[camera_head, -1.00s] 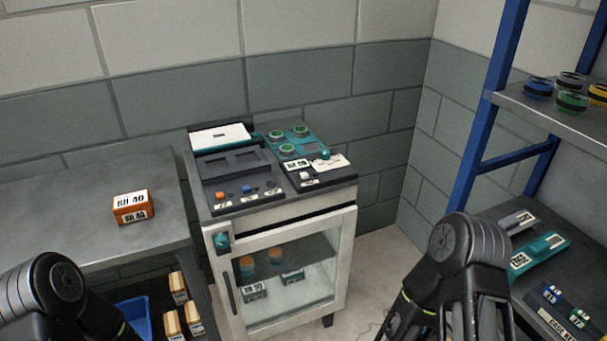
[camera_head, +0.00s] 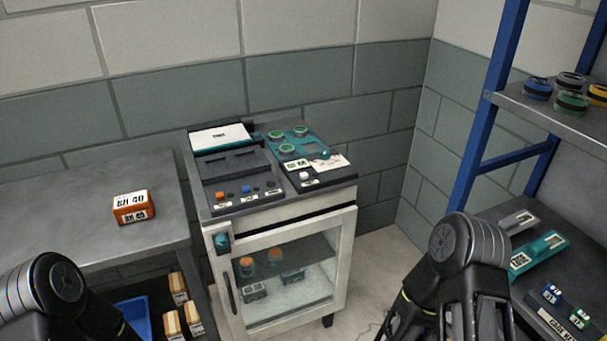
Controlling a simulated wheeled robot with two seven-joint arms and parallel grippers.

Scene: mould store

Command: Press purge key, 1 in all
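A control panel (camera_head: 242,196) tops a white cabinet with a glass door. Along its front edge sit an orange key (camera_head: 221,195), a blue key (camera_head: 246,189) and small dark keys (camera_head: 263,187), with labels below too small to read. A white key (camera_head: 304,176) sits further right, also with a small label. I cannot tell which is the purge key. A white display (camera_head: 221,137) with a short dark word stands at the panel's back left. My arms show at the lower left and lower right, apart from the panel. Neither gripper's fingertips are visible.
An orange labelled box (camera_head: 133,207) sits on the grey bench (camera_head: 60,215) at left. Teal dials (camera_head: 287,149) and a paper card (camera_head: 331,162) lie on the panel's right half. A blue-framed shelf (camera_head: 485,130) with jars and devices stands at right.

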